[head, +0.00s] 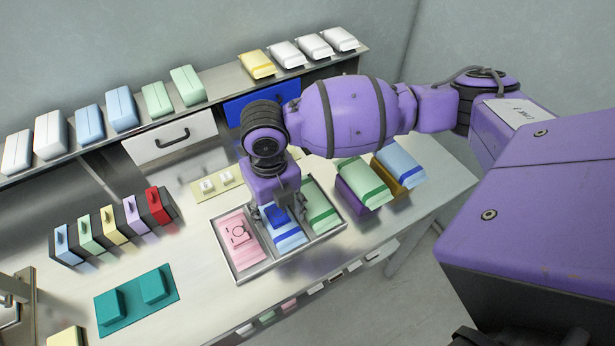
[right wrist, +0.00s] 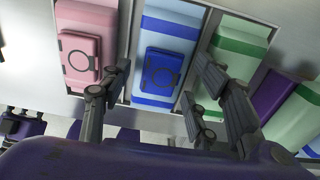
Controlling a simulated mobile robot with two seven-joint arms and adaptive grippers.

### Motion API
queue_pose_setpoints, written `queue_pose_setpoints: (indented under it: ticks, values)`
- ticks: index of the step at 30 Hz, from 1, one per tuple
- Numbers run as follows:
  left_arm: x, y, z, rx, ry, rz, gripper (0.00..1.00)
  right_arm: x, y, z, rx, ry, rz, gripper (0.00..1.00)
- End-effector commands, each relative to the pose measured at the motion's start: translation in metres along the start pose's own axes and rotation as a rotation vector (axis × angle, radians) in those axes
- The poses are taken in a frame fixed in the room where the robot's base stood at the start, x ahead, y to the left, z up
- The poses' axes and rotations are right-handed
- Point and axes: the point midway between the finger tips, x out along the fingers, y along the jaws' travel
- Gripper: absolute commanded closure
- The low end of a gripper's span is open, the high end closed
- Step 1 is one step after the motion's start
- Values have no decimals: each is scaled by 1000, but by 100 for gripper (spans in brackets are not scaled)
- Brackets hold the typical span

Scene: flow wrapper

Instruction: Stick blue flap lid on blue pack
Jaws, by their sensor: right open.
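The blue pack (head: 290,241) lies in the middle compartment of a metal tray (head: 285,262), pale with blue bands. It also shows in the right wrist view (right wrist: 170,30). The darker blue flap lid (head: 277,215), with a ring on its face, rests on top of the pack (right wrist: 160,72); I cannot tell whether it is stuck. My right gripper (head: 277,208) is open above the lid, fingers at either side and apart from it in the right wrist view (right wrist: 160,72).
A pink pack with a pink lid (head: 238,236) and a green pack (head: 320,208) fill the neighbouring compartments. Green and blue packs (head: 362,180) stand right of the tray. A teal stand (head: 137,300) and a row of coloured blocks (head: 112,226) stand left. A shelf of packs (head: 122,108) runs behind.

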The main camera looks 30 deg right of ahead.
Motion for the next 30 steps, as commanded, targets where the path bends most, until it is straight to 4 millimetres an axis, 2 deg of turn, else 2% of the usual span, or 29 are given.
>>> queue_pose_setpoints:
  ticks: [5, 8, 21, 25, 30]
  values:
    - [0, -2, 1, 4, -2, -2, 60, -5, 1, 2, -1, -6, 1, 45]
    - [0, -2, 1, 3, -1, -1, 60, -15, 1, 3, -2, -9, 2, 45]
    - [0, -1, 0, 1, 0, -1, 60, -101, 0, 2, -1, -8, 0, 45]
    - [0, -1, 0, 1, 0, -1, 60, -115, 0, 2, 0, -6, 0, 45]
    - [0, -1, 0, 0, 0, -1, 60, -122, 0, 1, -1, -3, 0, 45]
